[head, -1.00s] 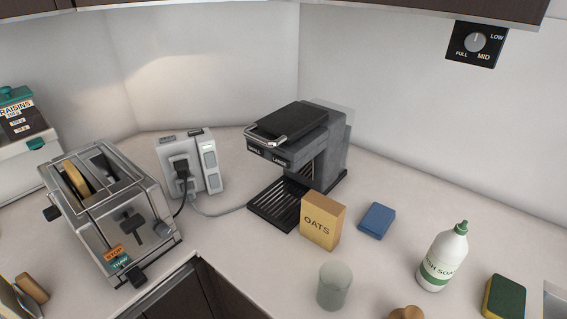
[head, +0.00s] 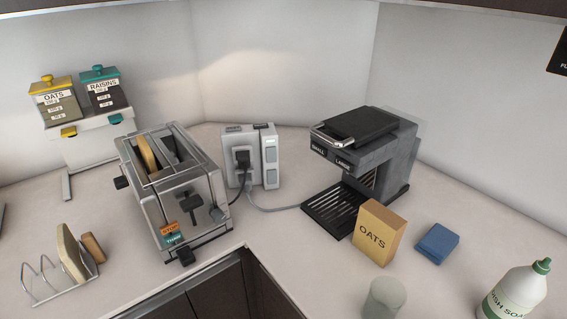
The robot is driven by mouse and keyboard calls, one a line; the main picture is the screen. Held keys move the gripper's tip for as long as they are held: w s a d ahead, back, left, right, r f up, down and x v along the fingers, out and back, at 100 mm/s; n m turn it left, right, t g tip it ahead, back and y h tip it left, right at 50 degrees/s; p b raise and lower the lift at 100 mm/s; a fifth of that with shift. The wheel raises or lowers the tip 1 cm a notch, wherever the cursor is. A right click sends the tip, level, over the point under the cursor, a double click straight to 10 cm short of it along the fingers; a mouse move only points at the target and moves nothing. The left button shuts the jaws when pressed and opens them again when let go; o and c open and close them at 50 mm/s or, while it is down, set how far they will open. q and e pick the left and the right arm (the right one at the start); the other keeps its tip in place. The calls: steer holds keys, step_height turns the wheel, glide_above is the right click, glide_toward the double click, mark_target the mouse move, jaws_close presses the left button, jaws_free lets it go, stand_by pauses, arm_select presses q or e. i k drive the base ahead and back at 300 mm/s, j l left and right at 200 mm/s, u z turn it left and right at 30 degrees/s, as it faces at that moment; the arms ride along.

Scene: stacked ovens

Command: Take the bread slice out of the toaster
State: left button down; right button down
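The toaster (head: 190,213) is a silver metal box with two slots, standing on the counter left of the middle. One bread slice (head: 147,153) stands upright in its left slot, with the top edge showing above the slot. The right slot looks dark, and I see no bread in it. The front has a dark lever, a knob and orange and teal labels. Neither of my grippers is in view.
A wire rack (head: 42,291) with a bread slice (head: 71,254) stands at left. Oats and raisins dispensers (head: 87,131) stand behind. A socket box (head: 250,157), coffee machine (head: 362,150), oats box (head: 378,233), cup (head: 384,298), blue block (head: 437,243) and soap bottle (head: 515,292) are to the right.

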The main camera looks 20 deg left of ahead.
mark_target(147, 155)
steer(key=u, duration=1.4)
